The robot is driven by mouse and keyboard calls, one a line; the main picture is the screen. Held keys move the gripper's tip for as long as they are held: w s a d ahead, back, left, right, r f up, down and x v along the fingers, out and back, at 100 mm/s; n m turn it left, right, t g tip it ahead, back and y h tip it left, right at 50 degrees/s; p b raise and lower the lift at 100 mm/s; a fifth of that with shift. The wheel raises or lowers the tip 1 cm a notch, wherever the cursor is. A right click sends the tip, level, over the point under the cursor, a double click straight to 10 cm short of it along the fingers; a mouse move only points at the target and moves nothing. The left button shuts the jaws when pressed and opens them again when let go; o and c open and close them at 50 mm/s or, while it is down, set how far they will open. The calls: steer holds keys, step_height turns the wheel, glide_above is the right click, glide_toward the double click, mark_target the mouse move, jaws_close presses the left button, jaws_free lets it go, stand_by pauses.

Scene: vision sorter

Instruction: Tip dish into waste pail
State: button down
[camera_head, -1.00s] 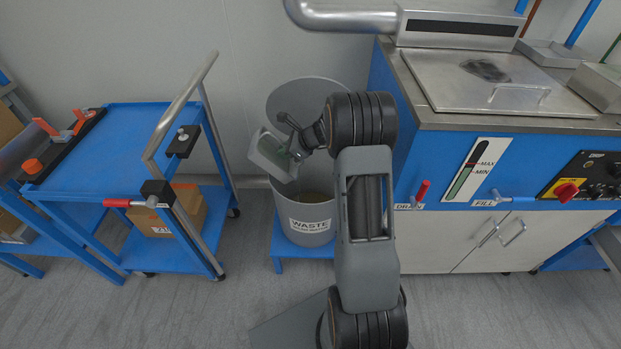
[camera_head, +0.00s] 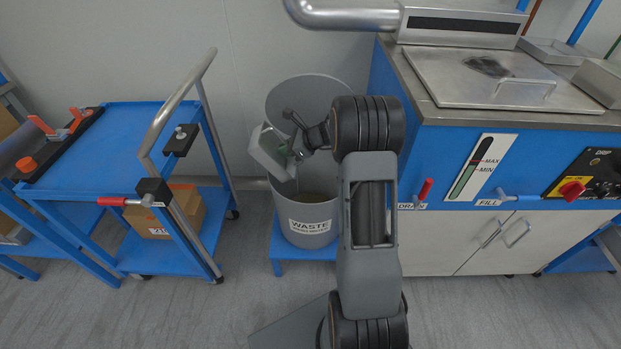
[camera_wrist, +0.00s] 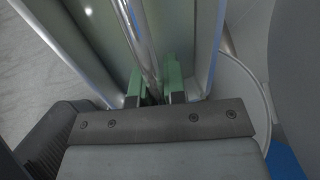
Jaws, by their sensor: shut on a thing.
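The dish (camera_head: 266,152), a pale grey tray, is held steeply tilted above the open mouth of the waste pail. My gripper (camera_head: 296,150) is shut on it from the right. In the wrist view the green-tipped jaws (camera_wrist: 156,92) close on a shiny metal bar (camera_wrist: 146,40) between the dish's pale walls (camera_wrist: 205,45). The waste pail (camera_head: 283,206) is a grey bin labelled WASTE, with a raised round lid behind it. Some brownish content shows inside the pail. What is left in the dish is hard to tell.
The pail stands on a low blue platform (camera_head: 285,267). A blue cart (camera_head: 112,140) with a bent metal handle stands to the left, a box on its lower shelf. A blue machine (camera_head: 440,150) with a steel top stands to the right, close to my arm.

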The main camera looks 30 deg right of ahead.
steer(key=shift+s+d+f+t+y+b, duration=0.15)
steer(key=shift+d+f+t+y+b, duration=0.35)
steer(key=shift+b, duration=1.2)
steer(key=shift+s+d+r+t+y+b, duration=0.25)
steer(key=shift+r+t+y+b, duration=0.45)
steer(key=shift+b, duration=0.7)
steer(key=shift+s+d+f+m+t+y+b, duration=0.3)
steer(key=shift+s+d+f+y+b, duration=0.15)
steer(key=shift+d+f+y+b, duration=0.3)
steer(key=shift+s+d+f+t+y+b, duration=0.25)
steer(key=shift+d+f+t+y+b, duration=0.25)
steer(key=shift+y+b, duration=0.2)
stand_by(0.7)
steer(key=shift+m+t+y, duration=0.4)
steer(key=shift+t+y, duration=0.2)
steer(key=shift+y, duration=0.05)
steer(key=r+p, duration=0.2)
steer(key=r, duration=0.1)
steer(key=d+r+p, duration=0.1)
steer(key=r, duration=0.1)
steer(key=shift+s+r, duration=0.15)
steer(key=shift+s, duration=0.1)
steer(key=shift+s+d+r+t+y+p, duration=0.15)
steer(key=shift+d+r+t+y+p, duration=0.15)
steer(key=shift+r+p, duration=0.35)
steer(key=shift+s+d+r+t+y+p, duration=0.1)
steer(key=shift+d+r+t+y+p, duration=0.2)
steer(key=shift+r, duration=0.5)
